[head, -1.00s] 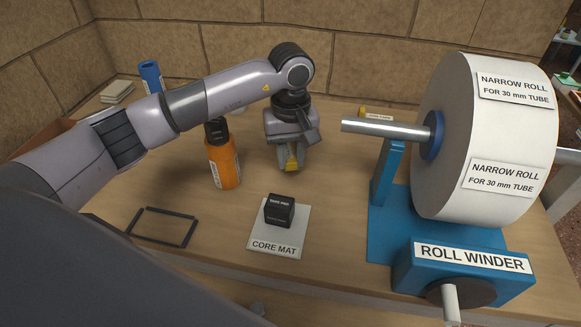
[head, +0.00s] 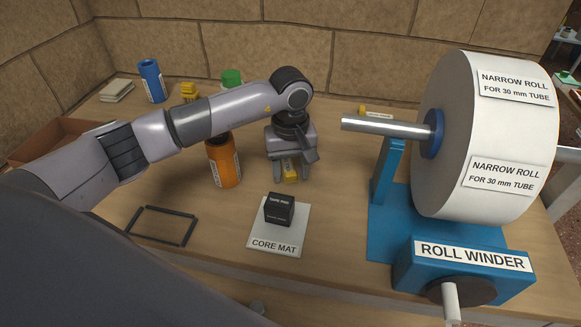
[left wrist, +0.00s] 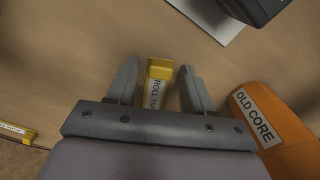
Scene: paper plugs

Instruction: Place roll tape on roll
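The roll tape (head: 290,170) is a small yellow piece on the table, left of the winder. It also shows in the left wrist view, lettered "ROLL TA…" (left wrist: 158,83). My left gripper (head: 291,177) is low over it, with one finger on each side. The left wrist view shows gaps between the tape and the open fingers (left wrist: 157,92). The big white roll (head: 455,140), labelled "NARROW ROLL FOR 30 mm TUBE", sits on the shaft of the blue roll winder (head: 385,230). My right gripper is not in view.
An orange cylinder (head: 224,165), "OLD CORE" (left wrist: 268,115) in the wrist view, stands just left of my gripper. A black block (head: 279,209) sits on the core mat (head: 262,243) in front. The metal shaft (head: 385,128) sticks out left from the roll. Another yellow labelled piece (head: 376,112) lies behind.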

